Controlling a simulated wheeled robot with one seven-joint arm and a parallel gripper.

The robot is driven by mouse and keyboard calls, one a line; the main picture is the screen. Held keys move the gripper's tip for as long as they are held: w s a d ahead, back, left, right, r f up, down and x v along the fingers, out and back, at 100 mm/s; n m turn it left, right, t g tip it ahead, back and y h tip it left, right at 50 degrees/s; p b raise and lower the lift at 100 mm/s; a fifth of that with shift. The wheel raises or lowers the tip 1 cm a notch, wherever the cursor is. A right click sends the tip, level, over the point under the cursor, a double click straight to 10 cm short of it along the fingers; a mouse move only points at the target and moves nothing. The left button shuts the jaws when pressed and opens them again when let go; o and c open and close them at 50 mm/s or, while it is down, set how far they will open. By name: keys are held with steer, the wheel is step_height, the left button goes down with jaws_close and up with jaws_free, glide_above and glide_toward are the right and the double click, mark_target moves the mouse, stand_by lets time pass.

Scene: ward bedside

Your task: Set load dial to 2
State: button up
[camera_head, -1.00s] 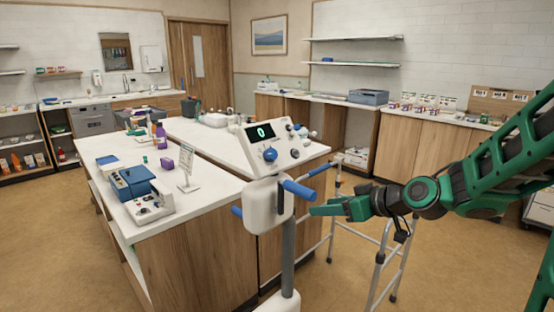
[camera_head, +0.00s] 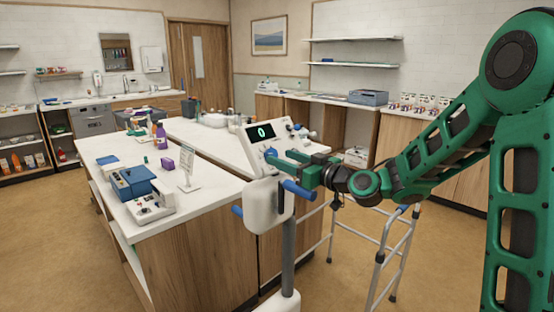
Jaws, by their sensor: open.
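The white device head (camera_head: 256,155) stands on a grey post and has a dark display (camera_head: 261,132) that reads 0. The blue load dial (camera_head: 271,153) is on its front below the display; part of it is hidden by my gripper. My green gripper (camera_head: 284,164) comes in from the right, its fingertips at or very near the dial. It is open, and I cannot tell whether the fingers touch the dial. The smaller dark knob on the panel's right is hidden behind my gripper.
Blue handles (camera_head: 298,189) stick out below the panel, close under my gripper. A walker frame (camera_head: 385,250) stands to the right behind the post. A white-topped counter (camera_head: 205,185) with a blue device (camera_head: 134,181) is behind and left.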

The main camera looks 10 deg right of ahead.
steer(key=shift+x, duration=1.5)
steer(key=c, duration=1.1)
steer(key=shift+o, duration=0.2)
